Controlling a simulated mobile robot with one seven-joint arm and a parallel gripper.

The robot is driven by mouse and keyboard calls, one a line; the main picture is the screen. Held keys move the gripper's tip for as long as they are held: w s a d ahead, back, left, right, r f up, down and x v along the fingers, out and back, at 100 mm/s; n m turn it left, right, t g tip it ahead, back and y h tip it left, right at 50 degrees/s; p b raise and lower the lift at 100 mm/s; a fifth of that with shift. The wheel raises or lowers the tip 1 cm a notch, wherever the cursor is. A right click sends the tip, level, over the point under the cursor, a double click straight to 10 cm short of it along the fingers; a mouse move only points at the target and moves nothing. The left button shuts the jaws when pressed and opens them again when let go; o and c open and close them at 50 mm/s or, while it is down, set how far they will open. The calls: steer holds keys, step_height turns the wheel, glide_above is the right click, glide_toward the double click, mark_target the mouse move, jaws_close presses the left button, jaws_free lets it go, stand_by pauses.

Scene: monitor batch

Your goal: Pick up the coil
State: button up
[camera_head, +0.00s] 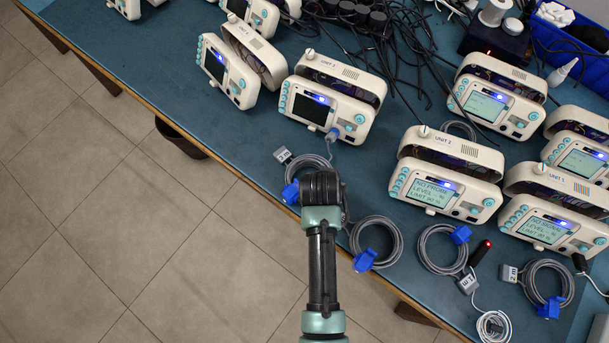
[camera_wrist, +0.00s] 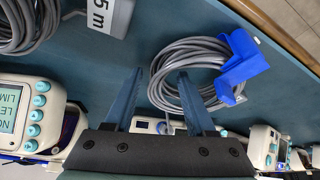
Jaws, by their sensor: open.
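A grey cable coil (camera_wrist: 180,75) with a blue clip (camera_wrist: 241,67) lies on the blue table in the wrist view. My gripper (camera_wrist: 161,78) is open and empty, seen in the wrist view. Its right finger overlaps the coil in the picture, and its left finger shows just left of the coil; contact cannot be told. In the head view my gripper (camera_head: 320,185) hides part of the table. Several similar coils lie along the table front there, including one by the arm (camera_head: 375,243) and one partly behind the gripper (camera_head: 308,160). Which one the wrist view shows is uncertain.
Another coil (camera_wrist: 28,22) and a "5 m" tag (camera_wrist: 108,14) lie at the wrist view's upper left. Several white monitors (camera_head: 446,190) stand behind the coils. Dark cables (camera_head: 400,60) clutter the back. A blue bin (camera_head: 545,40) stands back right. The table's wooden edge (camera_head: 240,172) runs diagonally.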

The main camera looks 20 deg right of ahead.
jaws_close()
stand_by(0.5)
step_height(320, 180, up, 9)
steer(key=shift+r+p, duration=0.1)
steer(key=shift+p, duration=0.2)
steer(key=shift+r, duration=0.45)
